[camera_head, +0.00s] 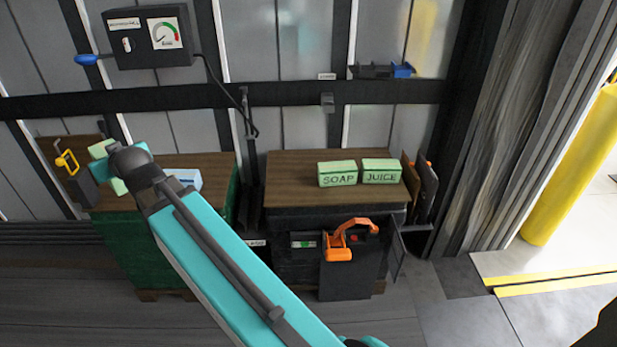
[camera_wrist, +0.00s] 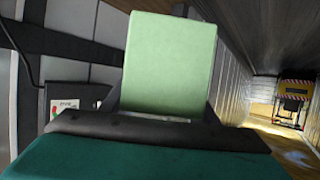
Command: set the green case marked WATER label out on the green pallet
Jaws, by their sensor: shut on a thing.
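My gripper (camera_wrist: 162,108) is shut on a pale green case (camera_wrist: 170,62) in the wrist view. The face seen there is blank, so its label cannot be read. In the head view my arm reaches over the left stack, the green-sided pallet (camera_head: 140,240) with a brown top, and my wrist hides the jaws. Pale green pieces (camera_head: 101,148) show beside my wrist, partly covered; I cannot tell whether the held case touches the top. Two green cases, SOAP (camera_head: 337,174) and JUICE (camera_head: 381,171), stand on the right stack's brown top.
A pale blue-white box (camera_head: 185,178) lies on the left stack. A yellow-handled tool (camera_head: 67,161) is at its left edge. The dark right stack (camera_head: 280,190) has an orange-handled device (camera_head: 340,245) on its front. A gauge box (camera_head: 150,37) hangs above. A yellow post (camera_head: 575,165) stands right.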

